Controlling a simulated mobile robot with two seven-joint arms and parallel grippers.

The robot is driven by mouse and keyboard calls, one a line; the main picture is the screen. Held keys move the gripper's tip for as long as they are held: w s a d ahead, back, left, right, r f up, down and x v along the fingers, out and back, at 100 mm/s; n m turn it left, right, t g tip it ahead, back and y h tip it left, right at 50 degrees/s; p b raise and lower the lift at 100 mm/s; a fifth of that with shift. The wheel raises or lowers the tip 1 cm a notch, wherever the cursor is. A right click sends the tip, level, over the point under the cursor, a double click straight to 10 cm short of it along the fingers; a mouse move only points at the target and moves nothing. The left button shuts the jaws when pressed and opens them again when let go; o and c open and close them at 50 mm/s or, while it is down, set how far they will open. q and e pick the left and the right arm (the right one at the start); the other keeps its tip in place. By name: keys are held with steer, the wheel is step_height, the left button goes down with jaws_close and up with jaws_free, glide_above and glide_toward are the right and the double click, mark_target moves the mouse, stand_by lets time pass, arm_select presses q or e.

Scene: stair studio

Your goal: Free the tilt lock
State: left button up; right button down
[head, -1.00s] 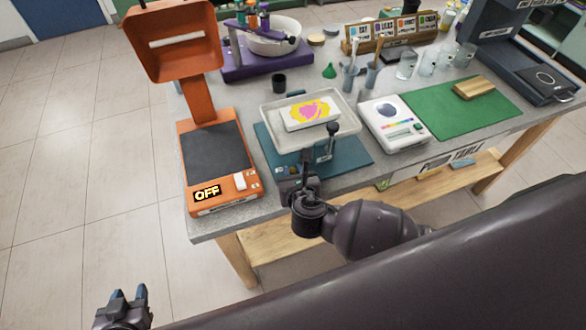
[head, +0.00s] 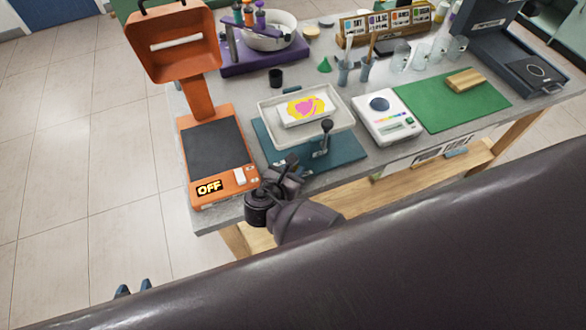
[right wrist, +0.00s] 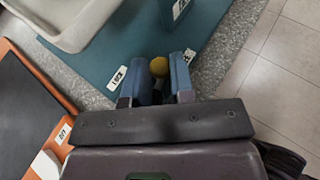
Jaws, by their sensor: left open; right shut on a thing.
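A pale tray (head: 341,134) holding a white block with a pink and yellow pattern (head: 305,108) stands over a teal base (head: 345,155). A dark lever with a black ball top (head: 326,126) stands at its front. My right gripper (head: 287,163) is low at the base's front left corner. In the right wrist view, its blue fingers (right wrist: 157,73) are shut on a mustard-yellow knob (right wrist: 159,66), beside a white label reading LOCK (right wrist: 117,78). The knob's lower part is hidden. My left gripper (head: 133,289) is open at the lower left, mostly cut off.
An orange machine (head: 222,176) with an OFF display stands close left of the teal base. A white device (head: 387,117) and a green mat (head: 440,98) are on the right. Cups and a purple stand (head: 264,58) are at the back. The floor at left is clear.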

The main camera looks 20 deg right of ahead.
steer(key=shift+m+g, duration=0.3)
steer(key=c, duration=1)
jaws_free()
steer(key=v, duration=1.1)
steer(key=shift+f, duration=0.2)
